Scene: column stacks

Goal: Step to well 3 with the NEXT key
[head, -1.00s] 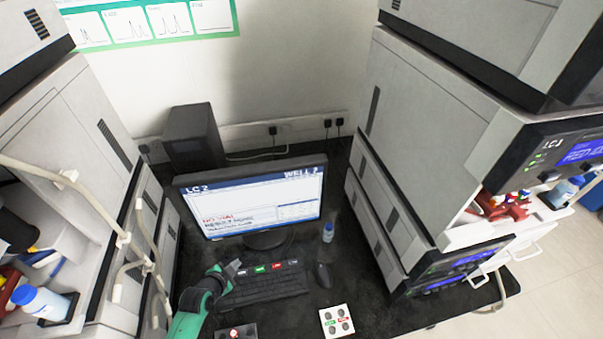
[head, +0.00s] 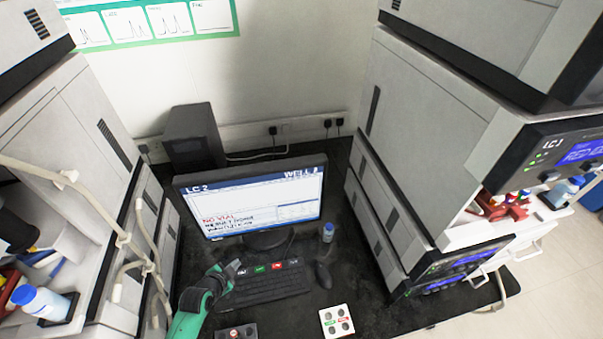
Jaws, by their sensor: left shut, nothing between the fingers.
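The monitor (head: 250,197) stands at the back of the bench. Its screen shows "LC 2" at the top left, "WELL" with a small digit that looks like 3 at the top right, and red "NO VIAL" lower down. The black keyboard (head: 262,289) lies in front of it, with a row of coloured labelled keys (head: 268,267) along its back edge. The labels are too small to read, so I cannot tell which is NEXT. My left gripper (head: 235,266) is shut and empty at the left end of that row; contact is unclear. My right gripper is not in view.
A blue-capped vial (head: 328,232) stands right of the monitor, with a mouse (head: 322,275) in front. A white button pad (head: 337,321) and a dark box with a red button (head: 236,332) lie at the front. Tall instrument stacks (head: 430,130) flank the bench.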

